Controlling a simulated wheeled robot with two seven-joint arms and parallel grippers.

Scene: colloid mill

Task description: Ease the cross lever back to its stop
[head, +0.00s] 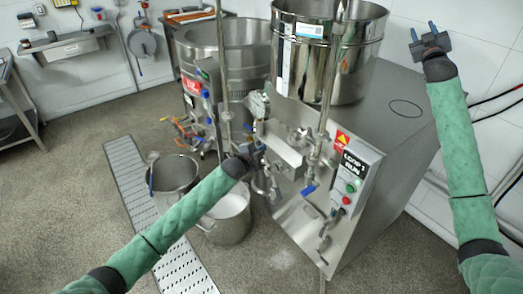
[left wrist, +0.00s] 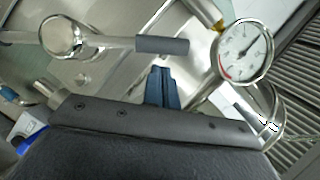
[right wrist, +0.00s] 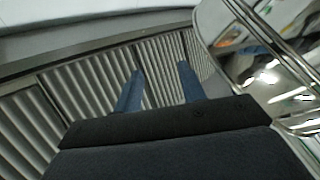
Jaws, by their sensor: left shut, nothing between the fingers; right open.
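In the left wrist view, a metal lever with a dark grey grip (left wrist: 162,45) extends right from a round hub (left wrist: 64,38); it appears to be the cross lever. My left gripper (left wrist: 160,72) is shut and empty, its fingertips just below the grip in that picture with a small gap. Whether they touch cannot be told. In the head view my left gripper (head: 257,149) is at the mill's front fittings and hides part of them. My right gripper (head: 430,38) is open and empty, raised by the wall; its fingers also show in the right wrist view (right wrist: 160,75).
A pressure gauge (left wrist: 243,50) sits close right of the lever. The mill carries a steel hopper (head: 330,65), a blue-handled valve (head: 302,192) and a control panel (head: 352,182). A steel pot (head: 228,220) stands below my left arm. Floor is free at the lower middle.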

